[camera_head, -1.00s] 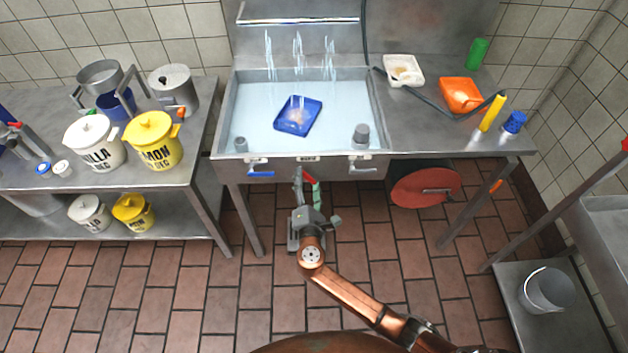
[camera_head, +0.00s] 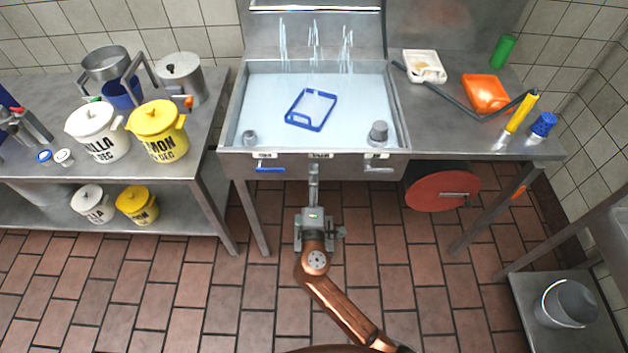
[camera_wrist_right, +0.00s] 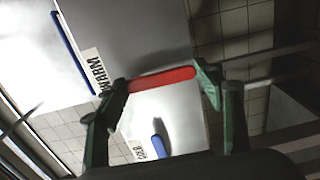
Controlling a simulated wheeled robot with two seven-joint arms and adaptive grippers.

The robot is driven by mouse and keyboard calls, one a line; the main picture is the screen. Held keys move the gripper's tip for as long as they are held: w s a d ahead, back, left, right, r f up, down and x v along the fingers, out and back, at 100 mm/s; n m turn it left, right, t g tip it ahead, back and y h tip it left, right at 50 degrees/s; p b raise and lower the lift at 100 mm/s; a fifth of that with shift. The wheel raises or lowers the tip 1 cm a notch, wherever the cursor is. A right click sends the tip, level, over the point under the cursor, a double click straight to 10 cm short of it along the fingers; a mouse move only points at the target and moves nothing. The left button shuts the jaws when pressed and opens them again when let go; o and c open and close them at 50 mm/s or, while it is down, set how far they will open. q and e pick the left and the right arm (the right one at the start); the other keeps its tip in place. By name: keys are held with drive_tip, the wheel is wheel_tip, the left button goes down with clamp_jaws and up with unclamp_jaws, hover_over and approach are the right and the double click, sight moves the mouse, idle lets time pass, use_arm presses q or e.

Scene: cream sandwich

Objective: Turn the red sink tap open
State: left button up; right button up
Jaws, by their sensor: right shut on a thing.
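My right gripper (camera_head: 314,174) is at the front of the sink, near the middle of its front panel. In the wrist view the red tap lever (camera_wrist_right: 162,79) lies between its two green fingers, reaching from one to the other, and the gripper is shut on it. In the head view the red lever is hidden by the gripper. The sink (camera_head: 228,118) holds water, with several streams at its back. My left gripper is not in view.
A blue-handled lever (camera_head: 270,169) is left of my gripper, and a grey lever (camera_head: 378,170) is right. A blue tray (camera_head: 310,110) lies in the sink. A red disc (camera_head: 430,192) is under the right counter. The floor in front is clear.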

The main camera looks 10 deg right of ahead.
idle(0.3)
drive_tip(key=o, duration=1.7)
drive_tip(key=shift+s, duration=0.1)
drive_tip(key=v, duration=1.1)
drive_tip(key=shift+s+a, duration=0.2)
drive_tip(key=shift+s, duration=0.2)
drive_tip(key=shift+f, duration=0.1)
